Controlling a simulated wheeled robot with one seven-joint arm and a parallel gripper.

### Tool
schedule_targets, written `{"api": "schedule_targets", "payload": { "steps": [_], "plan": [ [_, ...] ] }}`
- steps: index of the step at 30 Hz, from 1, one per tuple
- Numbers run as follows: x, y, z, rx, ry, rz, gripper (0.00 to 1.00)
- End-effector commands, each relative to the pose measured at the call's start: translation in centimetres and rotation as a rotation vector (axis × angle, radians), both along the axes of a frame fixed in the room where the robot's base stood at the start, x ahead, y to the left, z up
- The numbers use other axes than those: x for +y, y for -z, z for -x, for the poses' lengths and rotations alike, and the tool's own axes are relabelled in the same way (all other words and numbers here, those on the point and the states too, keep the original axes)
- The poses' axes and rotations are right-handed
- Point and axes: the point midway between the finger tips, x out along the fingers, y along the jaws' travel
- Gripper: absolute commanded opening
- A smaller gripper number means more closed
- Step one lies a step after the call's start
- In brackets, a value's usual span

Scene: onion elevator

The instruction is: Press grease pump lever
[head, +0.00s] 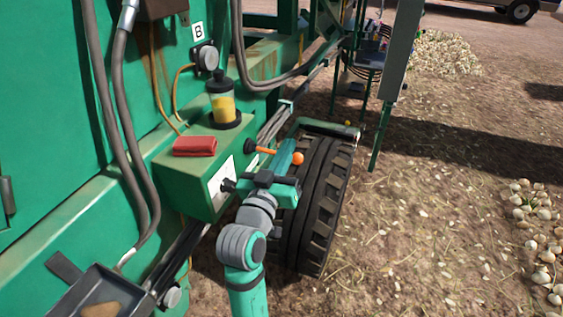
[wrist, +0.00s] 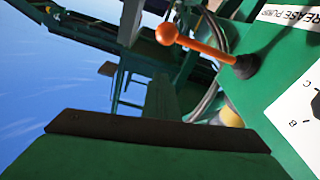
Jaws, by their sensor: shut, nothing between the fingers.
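The grease pump is a green box (head: 190,180) on the machine's side. Its lever is an orange rod from a black boot (head: 250,147) to an orange ball knob (head: 297,158), sticking out to the right. In the wrist view the knob (wrist: 166,33) and rod stand at the upper middle, the black boot (wrist: 245,66) to their right. My gripper (head: 271,180) is in front of the box, just below the lever in the picture. It is shut and empty. I see no contact with the lever; the exact gap cannot be told.
A yellow grease reservoir (head: 223,107) and a folded red cloth (head: 195,146) are on top of the box. A white dial plate (head: 221,184) is on its front; its lettering shows in the wrist view. A large tyre (head: 322,200) stands close to the right. Hoses hang at left.

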Motion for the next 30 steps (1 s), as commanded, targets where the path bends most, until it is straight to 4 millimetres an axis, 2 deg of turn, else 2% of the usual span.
{"api": "schedule_targets", "payload": {
  "steps": [7,12,18,30],
  "plan": [
    [-1.0,-0.2,-3.0,0.001,0.000,0.001,0.00],
    [-1.1,1.7,-2.4,0.002,0.000,0.003,0.00],
    [-1.4,3.1,-2.0,0.001,-0.001,0.001,0.00],
    [-1.4,3.4,-1.9,-0.001,0.000,0.000,0.00]
  ]
}}
